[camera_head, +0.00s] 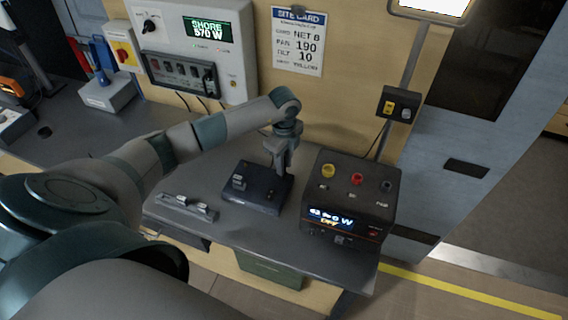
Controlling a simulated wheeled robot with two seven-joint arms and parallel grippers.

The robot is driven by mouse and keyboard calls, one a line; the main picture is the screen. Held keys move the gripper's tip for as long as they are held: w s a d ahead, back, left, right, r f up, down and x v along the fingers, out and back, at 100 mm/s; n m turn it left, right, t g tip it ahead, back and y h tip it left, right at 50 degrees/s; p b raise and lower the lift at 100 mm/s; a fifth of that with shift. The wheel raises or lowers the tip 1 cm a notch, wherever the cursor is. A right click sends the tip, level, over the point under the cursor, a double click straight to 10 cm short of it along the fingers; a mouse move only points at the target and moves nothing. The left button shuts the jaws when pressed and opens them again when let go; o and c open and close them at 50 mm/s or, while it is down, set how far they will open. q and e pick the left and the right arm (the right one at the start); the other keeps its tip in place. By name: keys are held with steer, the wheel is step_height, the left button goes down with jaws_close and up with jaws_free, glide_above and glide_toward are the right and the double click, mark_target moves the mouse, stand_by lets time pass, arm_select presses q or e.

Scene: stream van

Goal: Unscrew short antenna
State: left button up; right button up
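I cannot make out a short antenna for certain. A low dark box (250,201) lies on the grey bench, with a small grey fitting (238,182) standing on its left part. My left gripper (280,168) points down over the box's right rear part. Its fingers hide what is between them, and I cannot tell if they touch anything or how far apart they are. My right gripper is not in view.
A black unit (384,213) with yellow, red and black knobs and a lit display reading OFF stands right of my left gripper. A grey bar-like object (188,206) lies at the bench's front left. A site card (298,42) and a shore-power panel (234,62) are on the wall behind.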

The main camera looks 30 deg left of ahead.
arm_select(q)
steer(key=shift+m+b, duration=0.8)
steer(key=shift+m, duration=0.8)
jaws_close()
steer(key=shift+n+p, duration=0.35)
steer(key=shift+n, duration=0.15)
steer(key=shift+n+p, duration=0.65)
steer(key=shift+n, duration=0.45)
steer(key=shift+n, duration=0.3)
steer(key=shift+n+p, duration=1.2)
steer(key=shift+n, duration=0.8)
